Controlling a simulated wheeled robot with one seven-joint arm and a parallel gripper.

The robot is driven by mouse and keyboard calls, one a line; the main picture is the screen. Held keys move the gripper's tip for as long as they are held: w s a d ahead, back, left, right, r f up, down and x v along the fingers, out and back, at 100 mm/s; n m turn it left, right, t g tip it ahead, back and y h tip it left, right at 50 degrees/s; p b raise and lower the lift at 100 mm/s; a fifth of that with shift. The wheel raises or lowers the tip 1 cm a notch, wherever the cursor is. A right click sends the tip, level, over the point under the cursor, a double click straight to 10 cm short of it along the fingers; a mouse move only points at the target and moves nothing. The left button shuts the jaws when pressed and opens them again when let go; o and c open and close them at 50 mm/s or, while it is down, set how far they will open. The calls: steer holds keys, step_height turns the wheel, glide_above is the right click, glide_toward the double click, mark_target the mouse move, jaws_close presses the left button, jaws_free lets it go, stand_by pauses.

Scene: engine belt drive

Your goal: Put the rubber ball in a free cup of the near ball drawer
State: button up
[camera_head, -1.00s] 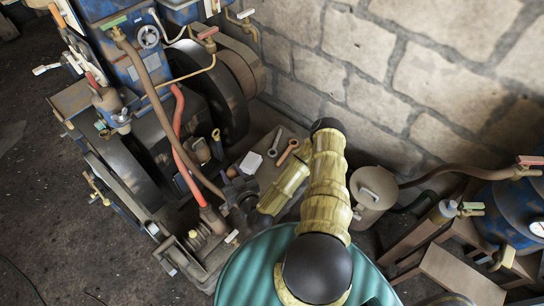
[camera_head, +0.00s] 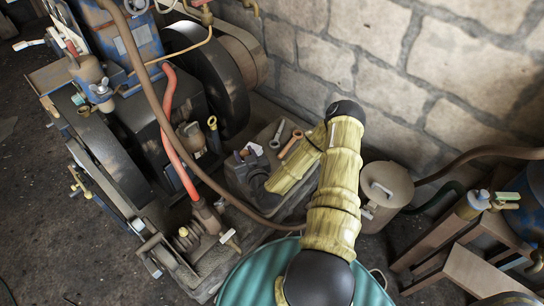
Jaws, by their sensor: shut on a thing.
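My gripper (camera_head: 246,168) is dark and small in the head view, at the end of my folded yellow arm, above the cluttered floor beside the engine. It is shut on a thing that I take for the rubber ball. The ball itself cannot be clearly made out; the jaws and wrist hide it. I cannot make out the near ball drawer or any of its cups.
The engine (camera_head: 150,130) with its belts and red hose (camera_head: 177,130) fills the left. A brown hose runs near my gripper. A lidded canister (camera_head: 384,188) stands right, before the stone wall (camera_head: 440,60).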

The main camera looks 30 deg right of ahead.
steer(key=m+h+b, duration=0.2)
steer(key=b, duration=1.7)
glide_above(272, 164)
steer(key=s+a, duration=0.2)
steer(key=a, duration=0.3)
step_height(272, 164, down, 11)
steer(key=shift+w+d+r+h+b, duration=0.1)
steer(key=shift+w+d+h+b, duration=0.2)
steer(key=shift+b, duration=0.5)
steer(key=shift+f+b, duration=1.3)
steer(key=shift+f, duration=1.8)
steer(key=shift+f, duration=0.1)
steer(key=shift+f+b, duration=0.85)
steer(key=shift+f, duration=0.9)
steer(key=shift+f, duration=0.15)
